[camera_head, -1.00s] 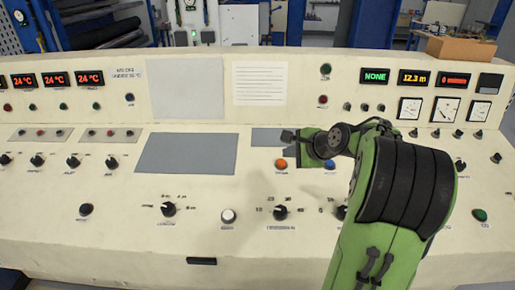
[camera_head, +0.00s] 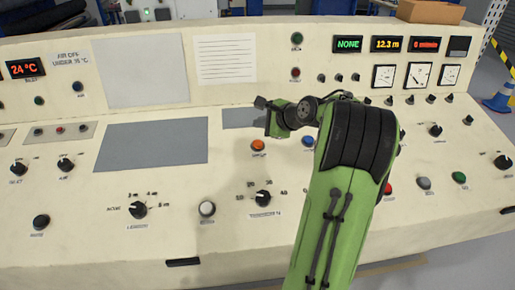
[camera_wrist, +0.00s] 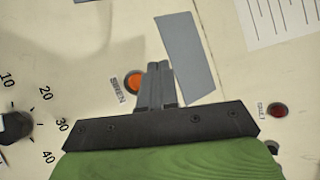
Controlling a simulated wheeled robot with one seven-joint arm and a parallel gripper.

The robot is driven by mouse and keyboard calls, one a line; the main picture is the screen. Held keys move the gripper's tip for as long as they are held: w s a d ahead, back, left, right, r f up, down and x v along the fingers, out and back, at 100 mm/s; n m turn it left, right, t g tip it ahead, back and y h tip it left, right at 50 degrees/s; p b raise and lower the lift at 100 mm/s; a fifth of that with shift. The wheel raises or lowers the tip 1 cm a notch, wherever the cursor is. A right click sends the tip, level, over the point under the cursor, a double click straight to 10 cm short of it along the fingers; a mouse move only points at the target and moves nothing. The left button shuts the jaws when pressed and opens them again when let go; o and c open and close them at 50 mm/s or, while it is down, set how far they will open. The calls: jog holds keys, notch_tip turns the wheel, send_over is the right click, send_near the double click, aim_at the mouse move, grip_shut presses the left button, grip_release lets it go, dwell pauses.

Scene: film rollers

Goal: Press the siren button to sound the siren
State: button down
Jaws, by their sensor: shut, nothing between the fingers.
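The siren button is a round orange button (camera_head: 258,146) on the sloping console top. In the wrist view the orange button (camera_wrist: 133,81), beside a label reading "SIREN", shows just left of my fingertips, partly behind them. My gripper (camera_head: 262,103) is at the end of my green arm, above and beyond the button in the head view. Its two dark fingers (camera_wrist: 157,68) are together with nothing between them. I cannot tell the exact height of the fingertips over the panel; no contact with the button is visible.
A blue button (camera_head: 308,141) sits right of the orange one, partly near my arm. A black rotary knob (camera_head: 263,198) and a white button (camera_head: 207,208) are nearer the front. A grey panel (camera_head: 152,146) lies left. The upright back panel (camera_head: 227,57) rises behind my gripper.

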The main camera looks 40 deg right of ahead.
aim_at(258, 144)
jog(key=f+b, duration=0.2)
jog(key=f, duration=0.1)
jog(key=w+f+b, duration=0.1)
jog(key=f, duration=0.1)
jog(key=shift+d+f, duration=0.2)
jog(key=shift+d, duration=0.15)
jog(key=shift+w+f, duration=0.1)
jog(key=shift+f, duration=0.15)
dwell(1.3)
jog(key=shift+d+f, duration=0.1)
jog(key=shift+f, duration=0.3)
jog(key=shift+w+f, duration=0.1)
jog(key=shift+f, duration=0.35)
dwell(0.5)
dwell(0.3)
jog(key=shift+r+p, duration=0.85)
jog(key=shift+p, duration=0.1)
